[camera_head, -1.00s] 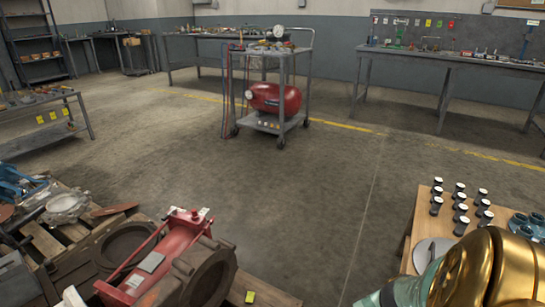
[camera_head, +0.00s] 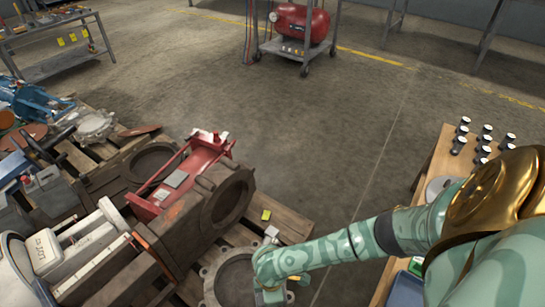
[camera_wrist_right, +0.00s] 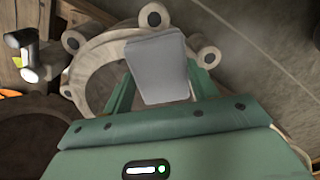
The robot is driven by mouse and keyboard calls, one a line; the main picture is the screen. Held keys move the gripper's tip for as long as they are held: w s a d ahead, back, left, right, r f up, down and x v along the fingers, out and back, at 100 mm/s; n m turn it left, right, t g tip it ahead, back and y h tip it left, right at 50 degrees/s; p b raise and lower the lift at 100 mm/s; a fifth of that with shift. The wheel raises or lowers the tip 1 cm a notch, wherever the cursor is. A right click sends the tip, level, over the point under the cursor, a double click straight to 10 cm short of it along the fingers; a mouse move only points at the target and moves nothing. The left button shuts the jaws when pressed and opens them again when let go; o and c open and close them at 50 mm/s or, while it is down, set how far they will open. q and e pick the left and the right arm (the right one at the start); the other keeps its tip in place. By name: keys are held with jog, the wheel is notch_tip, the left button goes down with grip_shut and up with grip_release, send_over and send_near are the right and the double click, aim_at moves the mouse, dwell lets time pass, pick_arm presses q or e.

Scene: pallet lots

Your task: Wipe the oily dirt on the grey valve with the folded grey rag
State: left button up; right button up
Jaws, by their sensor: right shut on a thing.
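The grey valve, a round lugged flange (camera_head: 211,274), lies at the bottom middle of the head view, partly hidden by my right arm. In the right wrist view its pale ring with round lugs (camera_wrist_right: 95,72) is behind the fingers. My right gripper (camera_head: 273,294) is over the valve's right side. It is shut on the folded grey rag (camera_wrist_right: 158,70), which sticks out between the green fingers (camera_wrist_right: 160,92). The rag overlaps the ring in that view; I cannot tell whether it touches. I cannot make out the oily dirt. My left gripper is not in view.
A red and dark brown valve body (camera_head: 190,170) stands left of the grey valve on the wooden pallet (camera_head: 290,226). A white piece marked LOT (camera_head: 42,252) is at lower left. A wooden table (camera_head: 432,165) with black-and-white cylinders is on the right. The floor between is clear.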

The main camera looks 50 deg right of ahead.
jog(key=s+p, duration=0.1)
jog(key=s, duration=0.1)
jog(key=shift+s+d+r+p, duration=0.1)
jog(key=shift+s+r+p, duration=0.1)
jog(key=shift+s+p, duration=0.2)
jog(key=shift+s, duration=0.5)
jog(key=shift+s+a+f+p, duration=0.1)
jog(key=shift+a+f+p, duration=0.1)
jog(key=shift+a, duration=0.5)
jog(key=shift+s+a+f+p, duration=0.1)
jog(key=shift+a+p, duration=0.1)
jog(key=shift+a, duration=0.45)
jog(key=shift+w+a, duration=0.15)
jog(key=shift+w, duration=1.95)
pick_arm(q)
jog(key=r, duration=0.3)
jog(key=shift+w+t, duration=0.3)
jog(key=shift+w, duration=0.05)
pick_arm(e)
jog(key=shift+c, duration=0.3)
jog(key=shift+s, duration=0.15)
